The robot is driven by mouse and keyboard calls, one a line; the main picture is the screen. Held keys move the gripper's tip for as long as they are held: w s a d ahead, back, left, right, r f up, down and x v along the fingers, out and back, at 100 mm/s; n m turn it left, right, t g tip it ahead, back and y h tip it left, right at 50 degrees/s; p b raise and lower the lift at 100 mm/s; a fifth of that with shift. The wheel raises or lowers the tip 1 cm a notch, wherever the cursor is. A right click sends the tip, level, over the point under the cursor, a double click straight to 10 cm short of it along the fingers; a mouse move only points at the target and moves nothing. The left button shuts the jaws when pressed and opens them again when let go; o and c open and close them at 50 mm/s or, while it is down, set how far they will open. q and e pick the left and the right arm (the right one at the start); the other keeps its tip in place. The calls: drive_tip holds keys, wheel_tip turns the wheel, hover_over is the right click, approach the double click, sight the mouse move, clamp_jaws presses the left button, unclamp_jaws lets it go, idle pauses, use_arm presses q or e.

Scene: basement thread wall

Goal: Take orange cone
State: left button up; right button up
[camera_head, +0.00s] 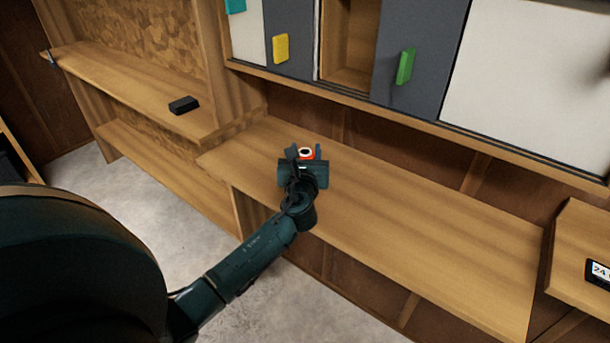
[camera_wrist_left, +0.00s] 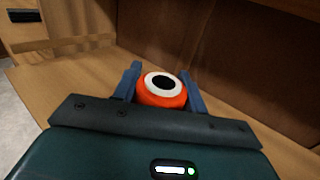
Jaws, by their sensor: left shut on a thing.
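The orange cone (camera_head: 306,154) shows as a small orange piece with a white top and a dark centre, over the middle wooden shelf. In the left wrist view the orange cone (camera_wrist_left: 162,91) sits between the two fingers, its white ring and dark hole facing the camera. My left gripper (camera_head: 304,153) is shut on it. In the left wrist view the fingers of the left gripper (camera_wrist_left: 160,88) flank it on both sides. The lower part of the cone is hidden behind the gripper body. I cannot tell whether it touches the shelf. My right gripper is not in view.
The middle shelf (camera_head: 430,235) is clear to the right of the gripper. A black box (camera_head: 184,105) lies on the left shelf (camera_head: 130,80). Cabinet doors with a yellow handle (camera_head: 281,48) and a green handle (camera_head: 405,66) stand above. A small display (camera_head: 598,272) is at right.

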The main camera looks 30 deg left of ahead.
use_arm(q)
drive_tip(key=c, duration=0.4)
wheel_tip(320, 180, up, 9)
drive_tip(key=shift+r+p, duration=0.2)
drive_tip(key=shift+p, duration=0.95)
drive_tip(key=shift+s+r+p, duration=0.15)
drive_tip(key=shift+r+p, duration=0.15)
drive_tip(key=shift+s+r, duration=0.15)
drive_tip(key=shift+s, duration=0.05)
